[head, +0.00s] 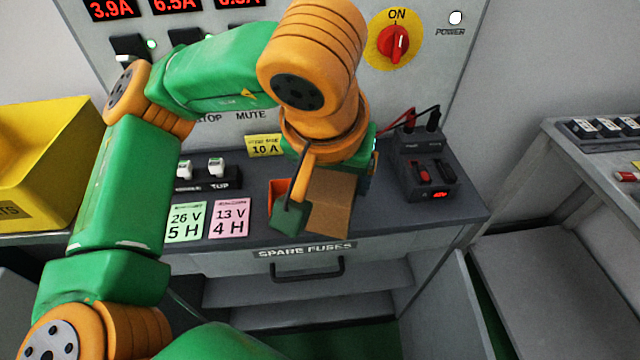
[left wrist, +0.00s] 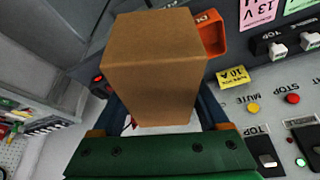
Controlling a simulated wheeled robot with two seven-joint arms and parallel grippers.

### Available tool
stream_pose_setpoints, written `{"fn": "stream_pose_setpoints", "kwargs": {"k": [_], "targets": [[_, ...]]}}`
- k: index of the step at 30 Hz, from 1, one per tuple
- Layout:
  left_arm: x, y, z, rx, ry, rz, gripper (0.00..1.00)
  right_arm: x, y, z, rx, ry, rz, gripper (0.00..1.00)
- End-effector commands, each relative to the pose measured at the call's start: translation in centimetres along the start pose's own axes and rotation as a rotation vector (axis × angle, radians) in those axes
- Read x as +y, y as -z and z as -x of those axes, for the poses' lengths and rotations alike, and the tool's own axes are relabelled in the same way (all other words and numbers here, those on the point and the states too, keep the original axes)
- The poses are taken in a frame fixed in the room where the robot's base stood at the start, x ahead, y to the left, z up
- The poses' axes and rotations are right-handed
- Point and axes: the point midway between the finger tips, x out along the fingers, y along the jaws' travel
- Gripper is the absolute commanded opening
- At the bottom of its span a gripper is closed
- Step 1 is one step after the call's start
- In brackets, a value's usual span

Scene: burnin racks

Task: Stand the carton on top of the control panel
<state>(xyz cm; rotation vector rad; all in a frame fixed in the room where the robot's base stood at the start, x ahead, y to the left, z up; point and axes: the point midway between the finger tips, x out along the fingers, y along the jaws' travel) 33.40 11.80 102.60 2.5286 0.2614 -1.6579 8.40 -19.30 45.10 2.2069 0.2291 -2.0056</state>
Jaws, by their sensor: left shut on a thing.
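My left gripper (head: 312,198) is shut on a plain brown carton (head: 334,200). It holds the carton over the desk ledge in front of the control panel (head: 440,62). In the left wrist view the carton (left wrist: 155,60) fills the space between the fingers of my left gripper (left wrist: 166,112). My arm and gripper hide part of the carton in the head view, and I cannot tell whether its base touches the ledge. The top edge of the panel is out of view. My right gripper is not in view.
A small orange holder (head: 277,190) stands beside the carton; it also shows in the left wrist view (left wrist: 211,35). A dark power unit (head: 424,165) with cables stands to the right. A yellow bin (head: 40,150) is at left. Colored notes (head: 230,215) lie on the ledge.

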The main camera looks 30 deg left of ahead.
Motion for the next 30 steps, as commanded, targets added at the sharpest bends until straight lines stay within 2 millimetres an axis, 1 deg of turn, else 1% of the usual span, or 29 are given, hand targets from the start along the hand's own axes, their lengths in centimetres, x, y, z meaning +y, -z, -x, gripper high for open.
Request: {"fn": "stream_pose_setpoints", "kwargs": {"k": [2,5,8,9,10,12,15,19,22,25,30], "targets": [[0.3,0.7,-0.8,-0.007,-0.001,0.002,0.07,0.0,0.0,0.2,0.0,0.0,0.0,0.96],[1.0,2.7,-3.1,-0.013,0.0,0.003,0.07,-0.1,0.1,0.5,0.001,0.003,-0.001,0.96],[1.8,5.3,-5.5,-0.012,0.003,0.004,0.07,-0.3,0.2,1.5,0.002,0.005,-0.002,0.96],[2.1,6.3,-6.4,-0.012,0.005,0.004,0.07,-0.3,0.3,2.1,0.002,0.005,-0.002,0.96],[2.3,6.8,-7.5,-0.011,0.006,0.001,0.07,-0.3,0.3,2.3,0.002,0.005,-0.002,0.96],[2.7,7.2,-9.9,-0.009,0.005,-0.001,0.07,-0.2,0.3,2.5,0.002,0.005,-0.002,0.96],[3.1,7.8,-12.2,-0.006,0.004,-0.001,0.07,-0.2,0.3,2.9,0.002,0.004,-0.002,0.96],[3.4,8.4,-14.1,-0.004,0.003,-0.001,0.07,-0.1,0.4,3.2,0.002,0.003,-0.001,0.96],[3.4,7.7,-15.8,-0.006,0.003,-0.004,0.07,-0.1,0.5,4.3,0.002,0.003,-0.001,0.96],[3.4,7.3,-17.0,-0.004,0.002,-0.003,0.07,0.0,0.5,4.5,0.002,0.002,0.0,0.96],[3.5,7.2,-17.2,0.0,0.001,-0.002,0.07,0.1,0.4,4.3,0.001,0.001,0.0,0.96]]}}
